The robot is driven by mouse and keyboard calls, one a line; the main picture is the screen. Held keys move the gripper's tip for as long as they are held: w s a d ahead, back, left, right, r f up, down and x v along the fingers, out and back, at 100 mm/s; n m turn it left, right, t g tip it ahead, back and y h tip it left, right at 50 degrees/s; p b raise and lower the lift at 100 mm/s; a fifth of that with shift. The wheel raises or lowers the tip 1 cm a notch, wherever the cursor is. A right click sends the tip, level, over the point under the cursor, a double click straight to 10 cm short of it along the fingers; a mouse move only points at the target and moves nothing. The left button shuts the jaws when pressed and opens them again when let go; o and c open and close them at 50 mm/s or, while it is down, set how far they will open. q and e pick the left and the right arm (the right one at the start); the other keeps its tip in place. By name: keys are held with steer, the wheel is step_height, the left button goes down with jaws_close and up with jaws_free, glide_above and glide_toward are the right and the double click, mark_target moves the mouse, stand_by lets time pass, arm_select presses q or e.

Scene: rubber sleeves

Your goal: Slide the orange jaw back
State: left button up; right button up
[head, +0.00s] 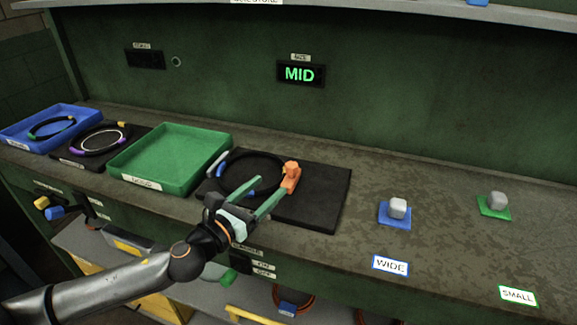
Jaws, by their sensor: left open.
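The orange jaw (291,177) stands upright on a black plate (325,190), at the right side of a black ring (262,160). A blue jaw (217,164) is at the ring's left side. My left gripper (271,185) is open over the plate, with its two green fingers pointing up and right. The tip of its right finger is close beside the orange jaw's lower part; I cannot tell whether they touch. Nothing shows between the fingers. The gripper hides the front left part of the plate and part of the ring. My right gripper is not in view.
An empty green tray (172,150) stands left of the plate. Beyond it are a black mat (75,155) with a ring and a blue tray (20,135) with a ring. Grey knobs on a blue pad (395,219) and a green pad (493,210) stand right.

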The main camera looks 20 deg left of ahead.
mark_target(288, 169)
arm_select(q)
steer(key=x, duration=0.8)
steer(key=shift+w+d+p, duration=0.15)
steer(key=shift+w+p, duration=0.2)
steer(key=shift+p, duration=0.05)
jaws_close()
stand_by(1.0)
